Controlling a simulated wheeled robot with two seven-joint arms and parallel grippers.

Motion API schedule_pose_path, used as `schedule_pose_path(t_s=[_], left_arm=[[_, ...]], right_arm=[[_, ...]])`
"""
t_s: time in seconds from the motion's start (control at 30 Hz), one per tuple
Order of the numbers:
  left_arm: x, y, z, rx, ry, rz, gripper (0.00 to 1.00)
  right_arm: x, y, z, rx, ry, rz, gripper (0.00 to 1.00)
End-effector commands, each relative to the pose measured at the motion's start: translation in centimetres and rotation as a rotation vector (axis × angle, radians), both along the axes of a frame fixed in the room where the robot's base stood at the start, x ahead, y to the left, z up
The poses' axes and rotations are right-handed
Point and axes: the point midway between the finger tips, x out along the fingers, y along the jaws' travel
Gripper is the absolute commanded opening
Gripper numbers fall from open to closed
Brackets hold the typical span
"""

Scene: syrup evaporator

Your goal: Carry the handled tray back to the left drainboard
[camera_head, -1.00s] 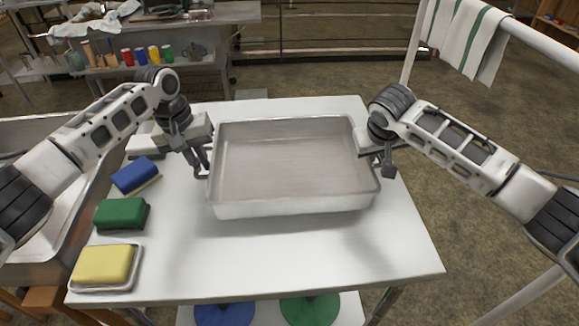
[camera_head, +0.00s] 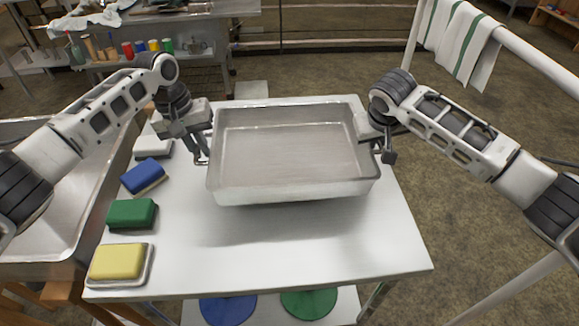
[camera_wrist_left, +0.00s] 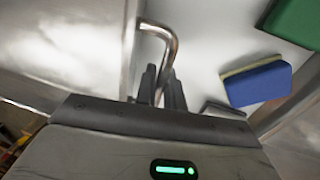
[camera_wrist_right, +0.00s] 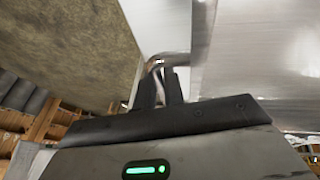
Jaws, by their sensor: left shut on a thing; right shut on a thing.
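The handled tray (camera_head: 290,192) is a deep, empty, rectangular metal pan, held roughly level over the white table in the head view. A shadow below its front wall suggests it is raised off the top. My left gripper (camera_head: 203,160) is shut on the handle at its left end; the bent metal handle (camera_wrist_left: 163,35) runs between the fingers in the left wrist view. My right gripper (camera_head: 385,150) is shut on the handle at the right end, also seen in the right wrist view (camera_wrist_right: 165,62). The left drainboard (camera_head: 62,200) appears to be the metal surface left of the table, partly behind my left arm.
A yellow sponge (camera_head: 117,262), a green sponge (camera_head: 131,213) and a blue sponge (camera_head: 143,174) line the table's left edge, near the tray. The table's front (camera_head: 300,250) is bare. A rail with striped towels (camera_head: 462,40) stands at the back right.

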Motion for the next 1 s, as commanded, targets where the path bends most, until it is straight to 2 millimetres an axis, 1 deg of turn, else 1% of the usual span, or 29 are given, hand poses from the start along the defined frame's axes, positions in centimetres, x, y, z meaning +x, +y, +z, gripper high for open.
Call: schedule_pose_path(t_s=[0.3,0.47,1.0], left_arm=[[0.1,0.1,0.2,0.001,-0.003,0.003,0.0],[-0.3,0.2,0.4,0.001,-0.002,0.001,0.0],[-3.1,0.1,2.8,0.001,-0.003,0.003,0.0]], right_arm=[[0.1,-0.2,0.2,-0.002,-0.004,-0.004,0.0],[-0.3,-0.2,0.5,-0.002,-0.004,-0.002,0.0],[-3.1,-0.2,2.9,-0.001,-0.004,-0.003,0.0]])
